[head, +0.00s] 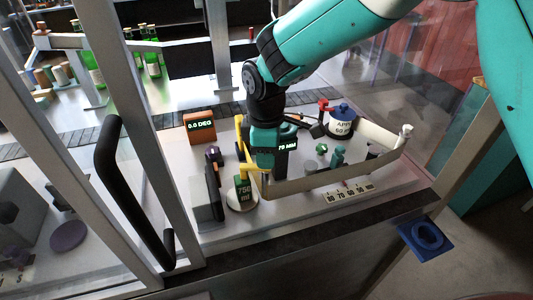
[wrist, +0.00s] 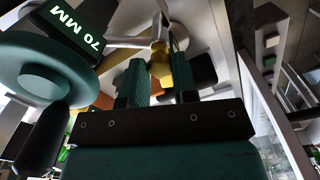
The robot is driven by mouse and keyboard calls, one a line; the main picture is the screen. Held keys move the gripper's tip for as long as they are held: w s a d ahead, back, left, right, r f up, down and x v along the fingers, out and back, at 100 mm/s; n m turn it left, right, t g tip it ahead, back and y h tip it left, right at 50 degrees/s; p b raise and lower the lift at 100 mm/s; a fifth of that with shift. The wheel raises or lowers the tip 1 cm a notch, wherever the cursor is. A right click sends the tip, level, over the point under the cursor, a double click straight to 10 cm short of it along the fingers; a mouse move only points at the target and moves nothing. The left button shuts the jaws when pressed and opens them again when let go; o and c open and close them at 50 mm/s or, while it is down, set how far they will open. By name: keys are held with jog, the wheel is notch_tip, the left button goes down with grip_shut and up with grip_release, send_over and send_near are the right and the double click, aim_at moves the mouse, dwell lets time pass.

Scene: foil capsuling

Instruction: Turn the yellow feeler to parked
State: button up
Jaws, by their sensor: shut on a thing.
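The yellow feeler (head: 242,147) is a thin bent yellow piece in the middle of the bench in the head view, left of my gripper. In the wrist view its yellow block (wrist: 159,68) sits between the two green ridged fingers of my gripper (wrist: 160,78), which is shut on it. In the head view my gripper (head: 266,177) points down beside the feeler, and its fingertips are mostly hidden. An orange box (head: 199,127) reading "0.0 DEG" stands left of the feeler. I cannot tell any parked mark.
A sign reading "750 ml" (head: 243,191) stands close in front of the feeler. A "70 MM" display (head: 287,146) is right beside my gripper. A long beige bar (head: 335,180) runs along the front right. A blue-lidded pot (head: 341,121) stands behind. A black door handle (head: 128,190) is at left.

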jog(key=m, duration=0.7)
jog(key=shift+b, duration=0.35)
jog(key=m, duration=0.6)
jog(key=shift+r+m, duration=0.1)
jog(key=shift+m, duration=0.2)
jog(key=o, duration=0.9)
notch_tip(320, 180, up, 17)
jog(key=b, duration=0.3)
jog(key=shift+r+b, duration=0.2)
jog(key=shift+b, duration=0.1)
